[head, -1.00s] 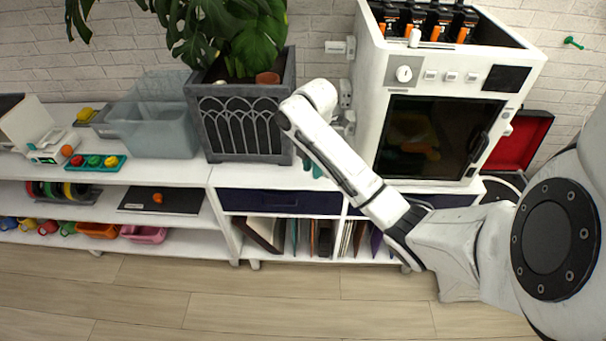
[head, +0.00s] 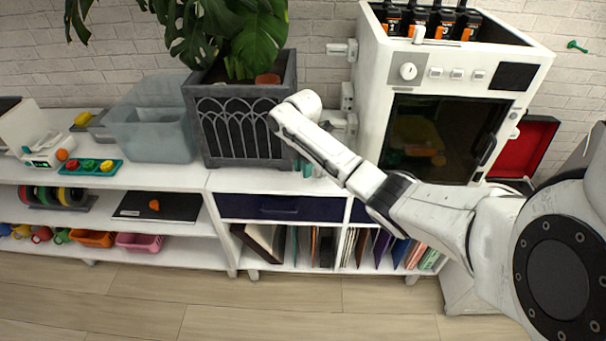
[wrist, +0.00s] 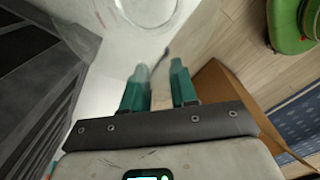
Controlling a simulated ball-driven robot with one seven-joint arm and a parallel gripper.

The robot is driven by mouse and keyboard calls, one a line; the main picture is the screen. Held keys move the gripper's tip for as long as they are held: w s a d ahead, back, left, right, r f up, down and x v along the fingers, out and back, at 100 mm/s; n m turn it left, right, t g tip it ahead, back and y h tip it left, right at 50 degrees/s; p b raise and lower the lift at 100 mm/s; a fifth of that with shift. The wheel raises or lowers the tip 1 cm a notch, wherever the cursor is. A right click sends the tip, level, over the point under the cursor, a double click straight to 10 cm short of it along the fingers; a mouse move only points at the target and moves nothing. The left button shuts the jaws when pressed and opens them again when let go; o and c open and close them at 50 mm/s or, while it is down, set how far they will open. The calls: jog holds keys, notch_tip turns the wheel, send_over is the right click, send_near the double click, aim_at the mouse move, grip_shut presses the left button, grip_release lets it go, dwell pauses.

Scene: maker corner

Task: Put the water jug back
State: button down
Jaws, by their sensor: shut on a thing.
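My gripper (wrist: 159,84) shows in the wrist view with two teal fingers shut on a thin part of a pale, scuffed, rounded body (wrist: 105,22). I take this body to be the water jug; it runs off the top edge and carries a round outline. Its handle is hard to make out between the fingers. In the head view my gripper (head: 307,169) is mostly hidden behind my forearm, beside the planter and over the white shelf unit. The jug is hidden there.
A dark grey planter (head: 240,122) stands just left of my gripper, and a white oven-like machine (head: 440,90) stands to the right. A translucent bin (head: 150,135) is further left on the white shelf unit (head: 265,181). The wooden floor in front is clear.

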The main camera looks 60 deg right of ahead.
jog(key=shift+f, duration=1.4)
jog(key=shift+f, duration=0.1)
jog(key=c, duration=0.9)
grip_release()
